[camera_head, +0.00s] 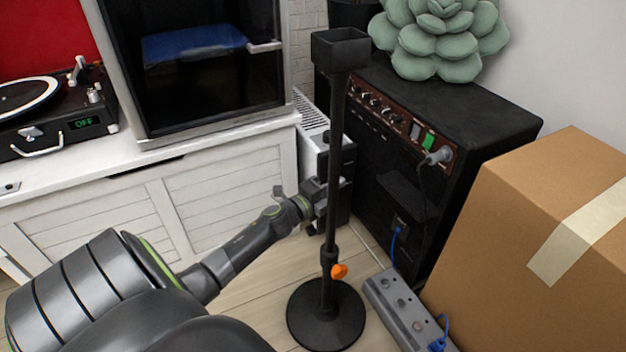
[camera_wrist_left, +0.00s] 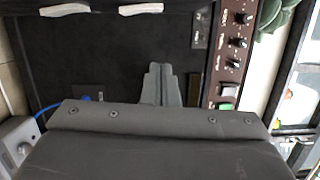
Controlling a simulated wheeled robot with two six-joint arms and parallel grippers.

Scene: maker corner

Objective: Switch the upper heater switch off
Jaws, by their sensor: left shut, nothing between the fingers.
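The heater (camera_head: 312,118) is a pale ribbed body with a black end panel, between the white cabinet and the black amplifier. Its end panel is partly hidden by the stand's pole and my left gripper. I cannot make out the upper switch or its position. My left gripper (camera_head: 335,188) is at the lower part of the black end panel, partly behind the pole; whether it touches the panel I cannot tell. In the left wrist view its fingers (camera_wrist_left: 162,84) are together and empty, with the dark amplifier front beyond. My right gripper is not in view.
A black stand (camera_head: 336,160) with a round base rises close to my left gripper. The amplifier (camera_head: 465,105) has knobs and a green-lit switch (camera_head: 428,141). A power strip (camera_head: 396,305) and a cardboard box (camera_head: 540,230) are at the right. A turntable (camera_head: 60,115) sits on the cabinet.

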